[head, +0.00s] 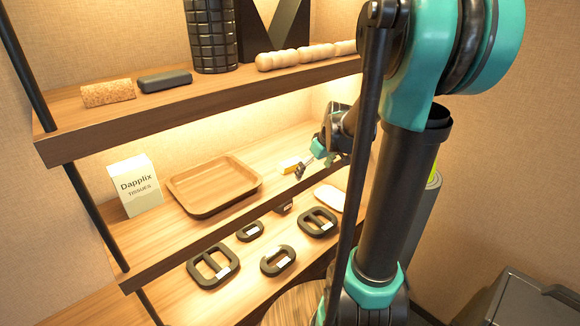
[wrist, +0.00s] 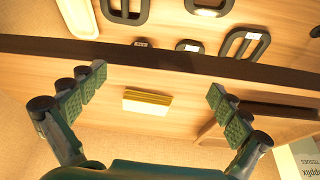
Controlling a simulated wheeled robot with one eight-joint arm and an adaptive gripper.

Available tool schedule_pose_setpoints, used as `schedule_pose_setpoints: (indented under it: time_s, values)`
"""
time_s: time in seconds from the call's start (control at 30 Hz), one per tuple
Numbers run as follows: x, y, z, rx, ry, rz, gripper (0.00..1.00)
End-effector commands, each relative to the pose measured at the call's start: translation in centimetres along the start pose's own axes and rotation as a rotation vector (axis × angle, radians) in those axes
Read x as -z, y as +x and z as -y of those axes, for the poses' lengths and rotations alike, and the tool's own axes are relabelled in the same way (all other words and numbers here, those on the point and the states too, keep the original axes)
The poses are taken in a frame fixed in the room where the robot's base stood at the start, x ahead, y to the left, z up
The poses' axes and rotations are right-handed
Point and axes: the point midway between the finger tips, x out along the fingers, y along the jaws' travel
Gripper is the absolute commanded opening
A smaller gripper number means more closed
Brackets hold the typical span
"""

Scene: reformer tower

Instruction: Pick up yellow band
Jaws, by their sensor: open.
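The yellow band (head: 290,166) lies on the middle shelf, to the right of the wooden tray in the head view. In the wrist view the yellow band (wrist: 147,97) is a small folded yellow block on the wooden shelf, centred between my fingers. My gripper (head: 309,168) is beside it at the shelf in the head view. In the wrist view my gripper (wrist: 153,95) is open, with its two green-padded fingers wide apart on either side of the band and nothing between them held.
A wooden tray (head: 215,186) and a tissue box (head: 134,186) stand on the same shelf. Several black handles (head: 213,267) lie on the lower shelf. The upper shelf (head: 150,112) holds a cork roller (head: 108,93) and a black roller (head: 214,38), above my gripper. The dark shelf edge (wrist: 150,58) crosses the wrist view.

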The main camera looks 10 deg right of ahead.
Motion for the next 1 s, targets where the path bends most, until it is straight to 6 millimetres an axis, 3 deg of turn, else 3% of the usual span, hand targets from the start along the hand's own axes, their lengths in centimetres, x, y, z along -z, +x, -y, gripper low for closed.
schedule_pose_setpoints:
  time_s: [0.4,0.67,0.9,1.0]
  values:
    - [6.3,2.6,0.0,0.002,-0.006,0.000,1.00]
    - [8.0,3.3,-0.1,0.001,-0.003,0.000,1.00]
    - [11.4,4.7,0.0,0.001,-0.005,0.000,1.00]
    - [11.1,6.2,-0.1,0.000,-0.004,0.000,1.00]
